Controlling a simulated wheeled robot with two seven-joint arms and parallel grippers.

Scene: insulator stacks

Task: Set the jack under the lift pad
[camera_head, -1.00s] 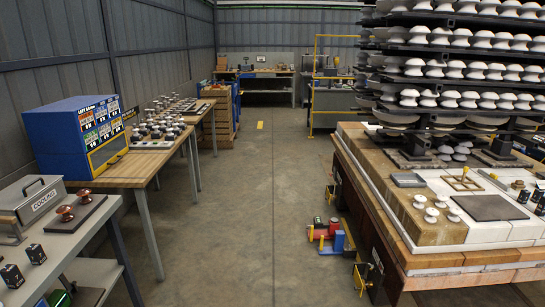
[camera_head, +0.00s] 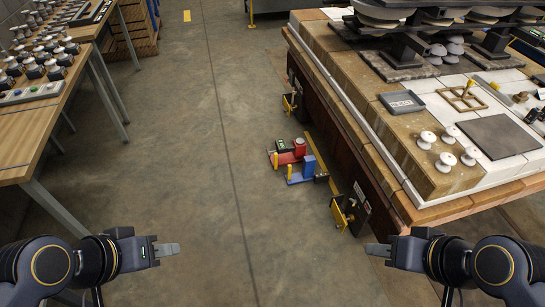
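On the floor beside the large table stand a red jack-like unit (camera_head: 290,155) and, just in front of it, a blue one (camera_head: 304,171) with yellow posts. Which of them is the task's jack I cannot tell. Two yellow brackets on black boxes, possibly lift pads, sit low on the table's side: a near one (camera_head: 343,213) and a far one (camera_head: 290,102). Neither unit stands under a bracket. My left gripper (camera_head: 168,249) and my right gripper (camera_head: 376,250) are in the foreground, apart from everything. Their fingers show edge-on, so their opening is unclear.
The large brick-edged table (camera_head: 440,208) carries white insulators (camera_head: 445,161), a small tray (camera_head: 402,102) and a dark plate (camera_head: 498,136). A wooden bench (camera_head: 22,140) with several insulators stands at the left. The concrete floor (camera_head: 200,150) between is clear.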

